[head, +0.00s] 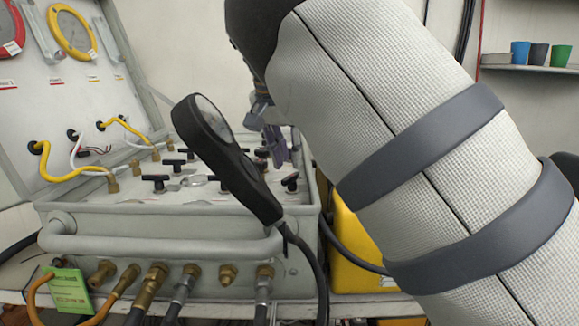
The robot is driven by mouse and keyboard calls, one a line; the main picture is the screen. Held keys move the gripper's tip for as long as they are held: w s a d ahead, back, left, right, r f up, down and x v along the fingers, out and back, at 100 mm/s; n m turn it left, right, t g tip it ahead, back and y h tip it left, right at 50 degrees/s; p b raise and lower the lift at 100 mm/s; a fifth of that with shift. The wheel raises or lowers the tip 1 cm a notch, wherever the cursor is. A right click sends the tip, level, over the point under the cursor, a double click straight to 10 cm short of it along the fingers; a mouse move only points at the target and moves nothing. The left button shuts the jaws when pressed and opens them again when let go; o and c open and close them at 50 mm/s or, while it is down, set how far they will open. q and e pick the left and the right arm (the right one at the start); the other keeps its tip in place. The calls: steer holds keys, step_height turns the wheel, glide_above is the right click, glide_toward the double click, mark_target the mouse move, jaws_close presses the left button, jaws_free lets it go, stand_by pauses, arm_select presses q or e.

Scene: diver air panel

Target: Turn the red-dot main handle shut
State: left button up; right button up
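The air panel (130,218) is a grey open case with several black handles on its top face. One black handle (290,183) sits at the right end, just below my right gripper (277,148). Others are a front-left handle (155,181) and a middle handle (219,182). The red dot is too small to make out, so I cannot tell which handle bears it. My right gripper points down over the panel's right side; its fingers are small and partly merged, and contact with a handle cannot be told. My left gripper is not in view.
Yellow hoses (62,176) and brass fittings (154,277) line the left and front. A yellow case (352,250) stands right of the panel.

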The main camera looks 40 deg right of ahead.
mark_target(292, 175)
steer(key=shift+x, duration=1.85)
jaws_close()
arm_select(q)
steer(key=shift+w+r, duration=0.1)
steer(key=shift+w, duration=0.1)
